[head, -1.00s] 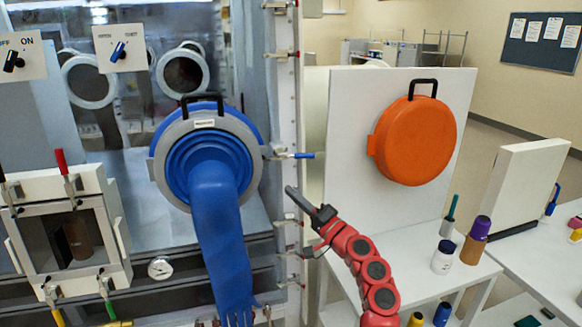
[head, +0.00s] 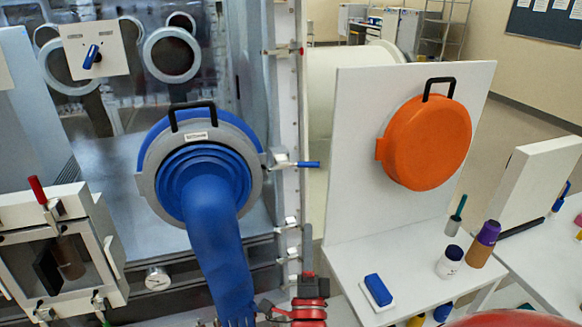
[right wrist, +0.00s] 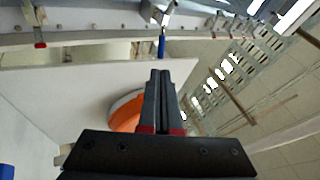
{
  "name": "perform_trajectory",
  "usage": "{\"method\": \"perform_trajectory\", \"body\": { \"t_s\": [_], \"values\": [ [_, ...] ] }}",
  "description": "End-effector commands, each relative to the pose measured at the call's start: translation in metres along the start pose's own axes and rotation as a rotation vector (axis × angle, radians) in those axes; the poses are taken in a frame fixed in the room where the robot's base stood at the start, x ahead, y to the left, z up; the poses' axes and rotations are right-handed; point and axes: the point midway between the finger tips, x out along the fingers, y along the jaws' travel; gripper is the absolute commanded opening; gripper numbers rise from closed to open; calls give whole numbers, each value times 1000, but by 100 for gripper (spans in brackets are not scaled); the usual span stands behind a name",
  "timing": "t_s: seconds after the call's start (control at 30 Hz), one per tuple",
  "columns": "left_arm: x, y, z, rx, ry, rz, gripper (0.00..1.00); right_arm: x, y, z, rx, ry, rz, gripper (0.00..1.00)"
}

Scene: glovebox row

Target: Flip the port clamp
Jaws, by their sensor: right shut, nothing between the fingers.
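The port clamp (head: 292,164) is a small metal clamp with a blue-tipped lever at the right edge of the grey ring around the blue glove port (head: 200,145). Its lever points right, roughly level. In the right wrist view the blue lever (right wrist: 162,46) shows just beyond my fingertips, with a visible gap. My right gripper (head: 307,232) points up below the lever, apart from it. Its dark fingers are together and empty; they also show in the right wrist view (right wrist: 159,76). My left gripper is not in view.
A white panel with an orange round cover (head: 428,142) stands to the right. Bottles (head: 484,244) and a blue-and-white block (head: 378,290) are on the white shelf. The blue glove sleeve (head: 215,240) hangs left of my gripper. A small framed door (head: 62,255) is at left.

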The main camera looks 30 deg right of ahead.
Motion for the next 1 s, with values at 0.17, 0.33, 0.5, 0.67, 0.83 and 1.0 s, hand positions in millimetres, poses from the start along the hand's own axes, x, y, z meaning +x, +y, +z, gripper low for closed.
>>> {"method": "perform_trajectory", "body": {
  "t_s": [0.17, 0.33, 0.5, 0.67, 0.83, 1.0],
  "values": [
    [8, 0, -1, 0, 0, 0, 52, 13, -4, -6, -4, 17, 0, 0],
    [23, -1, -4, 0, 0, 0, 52, 47, -6, -7, -4, 16, 0, 0],
    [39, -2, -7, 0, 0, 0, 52, 84, -6, -7, -4, 15, -1, 0],
    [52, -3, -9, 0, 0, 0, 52, 114, -6, -6, -4, 12, -2, 0],
    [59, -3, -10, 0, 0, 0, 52, 133, -4, -5, -3, 10, -3, 0],
    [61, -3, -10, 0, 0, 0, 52, 139, -2, -6, -4, 10, -1, 0]
  ]
}}
